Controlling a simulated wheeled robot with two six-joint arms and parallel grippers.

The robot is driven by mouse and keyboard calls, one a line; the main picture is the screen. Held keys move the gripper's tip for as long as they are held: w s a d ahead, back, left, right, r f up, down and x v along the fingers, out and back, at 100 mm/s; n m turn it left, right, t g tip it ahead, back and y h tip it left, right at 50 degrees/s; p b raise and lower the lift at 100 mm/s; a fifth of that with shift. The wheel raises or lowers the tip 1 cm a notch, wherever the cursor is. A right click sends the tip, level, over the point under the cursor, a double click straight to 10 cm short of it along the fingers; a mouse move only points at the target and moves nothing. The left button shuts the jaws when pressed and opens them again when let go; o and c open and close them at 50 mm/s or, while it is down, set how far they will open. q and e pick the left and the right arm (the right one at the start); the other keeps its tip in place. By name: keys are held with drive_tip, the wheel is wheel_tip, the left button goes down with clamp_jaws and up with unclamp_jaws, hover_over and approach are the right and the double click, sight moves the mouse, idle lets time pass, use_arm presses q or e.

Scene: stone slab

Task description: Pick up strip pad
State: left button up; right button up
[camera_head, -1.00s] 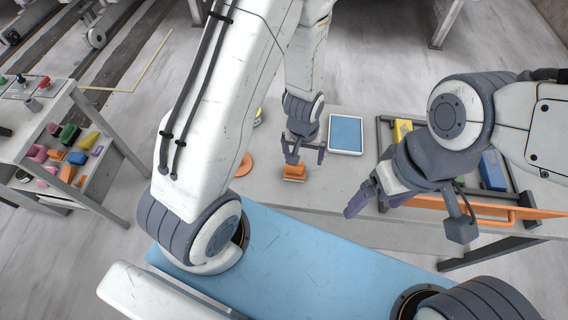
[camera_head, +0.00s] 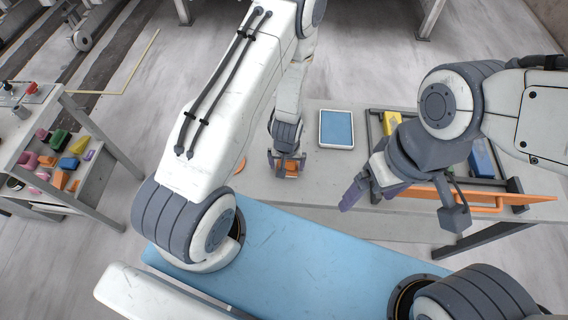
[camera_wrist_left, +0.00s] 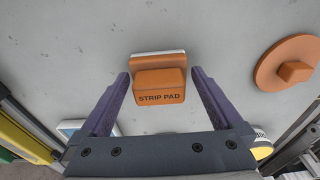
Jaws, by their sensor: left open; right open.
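The strip pad (camera_wrist_left: 160,86) is an orange block on a wider base with a pale edge, labelled "STRIP PAD" in the left wrist view. It rests on the stone slab (camera_wrist_left: 225,35). In the head view the strip pad (camera_head: 291,168) shows between the fingers of my left gripper (camera_head: 287,164). In the left wrist view my left gripper (camera_wrist_left: 159,88) is open, with one purple finger on each side of the pad and visible gaps between. My right gripper (camera_head: 400,208) is open and empty, above the slab's front right part.
A round orange pad (camera_wrist_left: 287,64) lies beside the strip pad. A blue-topped tray (camera_head: 336,129) lies behind. A dark rack with an orange front bar (camera_head: 470,197) holds yellow and blue items at right. A shelf unit (camera_head: 95,155) with coloured blocks stands at left.

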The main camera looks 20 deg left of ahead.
sight(297, 173)
use_arm(q)
drive_tip(key=shift+w+f, duration=0.1)
drive_tip(key=shift+f, duration=0.35)
drive_tip(key=c, duration=1.2)
drive_tip(key=shift+r, duration=0.15)
drive_tip(key=shift+r+b, duration=0.35)
drive_tip(key=shift+r, duration=0.2)
wheel_tip(297, 173, up, 2)
drive_tip(key=shift+r+b, duration=0.2)
drive_tip(key=shift+b, duration=0.25)
drive_tip(key=d+r, duration=0.1)
drive_tip(key=d, duration=0.1)
drive_tip(key=s+d+r, duration=0.1)
drive_tip(key=shift+d+r, duration=0.3)
drive_tip(key=shift+d, duration=0.05)
drive_tip(key=d+r+p, duration=0.1)
drive_tip(key=d, duration=0.1)
drive_tip(key=s+d+r+p, duration=0.1)
drive_tip(key=d+r, duration=0.1)
drive_tip(key=d, duration=0.1)
drive_tip(key=s+d+r+p, duration=0.1)
drive_tip(key=d, duration=0.1)
drive_tip(key=shift+d+r+p, duration=0.35)
drive_tip(key=shift+p, duration=0.05)
